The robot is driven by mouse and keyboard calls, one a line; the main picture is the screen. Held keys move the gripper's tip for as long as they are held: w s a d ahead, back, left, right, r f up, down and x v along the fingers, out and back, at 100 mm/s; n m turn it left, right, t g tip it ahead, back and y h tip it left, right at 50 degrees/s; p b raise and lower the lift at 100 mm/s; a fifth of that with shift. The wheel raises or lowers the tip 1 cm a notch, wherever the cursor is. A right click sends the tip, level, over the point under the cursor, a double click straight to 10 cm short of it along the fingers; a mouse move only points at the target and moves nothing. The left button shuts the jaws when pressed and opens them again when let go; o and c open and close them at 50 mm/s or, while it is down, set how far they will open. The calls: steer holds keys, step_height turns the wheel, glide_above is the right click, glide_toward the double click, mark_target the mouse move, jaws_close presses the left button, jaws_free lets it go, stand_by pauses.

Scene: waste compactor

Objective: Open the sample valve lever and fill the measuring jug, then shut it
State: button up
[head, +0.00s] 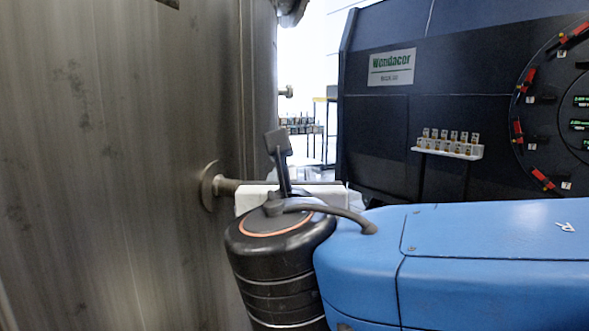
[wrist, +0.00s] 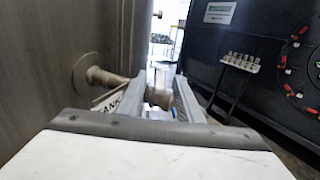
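In the wrist view, my gripper (wrist: 160,90) has its two grey fingers apart, one on each side of the end of the sample valve (wrist: 157,97). I cannot tell whether either finger touches it. The valve's pipe (wrist: 105,77) comes out of the round flange on the metal tank (wrist: 50,65). In the head view, the pipe stub (head: 226,186) shows at the tank wall, but my wrist and arm hide the valve end and the fingers. I cannot make out the lever clearly. The measuring jug is not visible in either view.
A label reading "TANK" (wrist: 109,102) hangs by the pipe. To the right stands a dark machine panel (head: 380,130) with a shelf of small bottles (head: 447,148). A rack (head: 302,130) stands far behind, through the gap between tank and panel.

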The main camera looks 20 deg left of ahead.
mark_target(292, 167)
steer(key=shift+x, duration=3.35)
jaws_close()
